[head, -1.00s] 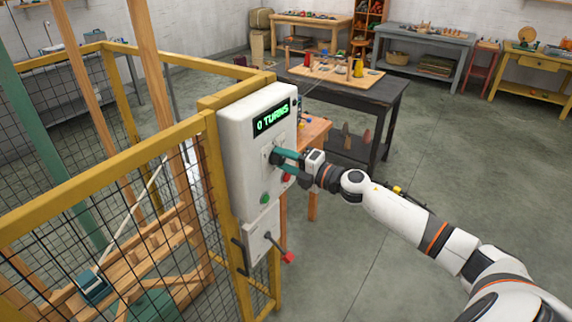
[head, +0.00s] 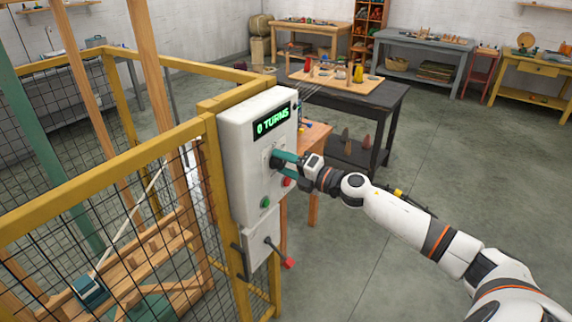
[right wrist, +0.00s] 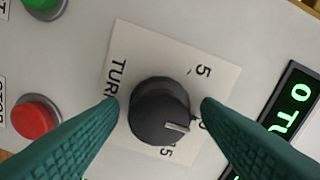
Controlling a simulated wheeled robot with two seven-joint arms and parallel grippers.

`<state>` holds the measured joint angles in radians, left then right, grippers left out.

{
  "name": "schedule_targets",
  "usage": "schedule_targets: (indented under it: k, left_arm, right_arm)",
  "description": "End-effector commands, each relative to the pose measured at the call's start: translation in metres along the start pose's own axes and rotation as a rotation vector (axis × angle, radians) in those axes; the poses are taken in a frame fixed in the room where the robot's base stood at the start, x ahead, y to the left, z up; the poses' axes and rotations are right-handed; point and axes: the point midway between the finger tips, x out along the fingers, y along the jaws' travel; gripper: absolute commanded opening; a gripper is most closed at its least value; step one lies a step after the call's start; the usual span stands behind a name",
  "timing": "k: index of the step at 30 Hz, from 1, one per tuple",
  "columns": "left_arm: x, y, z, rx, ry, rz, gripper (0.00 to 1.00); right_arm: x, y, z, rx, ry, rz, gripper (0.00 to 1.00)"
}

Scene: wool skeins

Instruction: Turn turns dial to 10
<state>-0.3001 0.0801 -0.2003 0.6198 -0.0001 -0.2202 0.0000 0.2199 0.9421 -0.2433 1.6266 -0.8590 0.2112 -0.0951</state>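The black turns dial (right wrist: 155,108) sits on a pale label plate (right wrist: 125,55) on the front of the white control box (head: 236,150). Its white pointer mark faces lower right in the right wrist view, toward a number partly hidden by a finger, between 5 and 15. The green display (head: 272,120) reads "0 TURNS"; it is cut off in the right wrist view (right wrist: 298,105). My right gripper (right wrist: 160,105) is at the dial, one teal finger on each side. Small gaps show between the fingers and the dial. My left gripper is out of view.
A red button (right wrist: 35,120) and a green button (head: 265,202) are close to the dial. A lever with a red end (head: 289,263) juts out below. A yellow-framed mesh cage (head: 110,165) stands left of the box. A dark table (head: 372,98) is behind; the floor at right is open.

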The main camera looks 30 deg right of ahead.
Motion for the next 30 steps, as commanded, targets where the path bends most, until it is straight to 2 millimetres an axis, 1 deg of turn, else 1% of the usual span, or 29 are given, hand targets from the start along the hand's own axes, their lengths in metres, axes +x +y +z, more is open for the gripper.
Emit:
schedule_targets:
  k: [8, 11, 13, 23, 30]
  left_arm:
    - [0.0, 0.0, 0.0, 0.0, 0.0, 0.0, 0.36]
    - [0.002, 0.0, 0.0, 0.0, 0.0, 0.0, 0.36]
    - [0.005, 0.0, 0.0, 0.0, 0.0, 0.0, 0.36]
    - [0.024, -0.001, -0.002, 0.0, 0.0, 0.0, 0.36]
    - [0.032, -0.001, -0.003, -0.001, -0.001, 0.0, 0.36]
  right_arm:
    - [0.0, 0.001, 0.0, 0.001, 0.0, 0.0, 0.61]
    - [-0.004, 0.002, 0.0, 0.001, 0.0, 0.002, 0.61]
    - [-0.01, 0.004, 0.001, 0.001, 0.001, 0.003, 0.61]
    - [-0.059, 0.005, 0.002, 0.001, -0.003, 0.005, 0.61]
    - [-0.092, 0.003, 0.002, 0.0, -0.002, 0.004, 0.61]
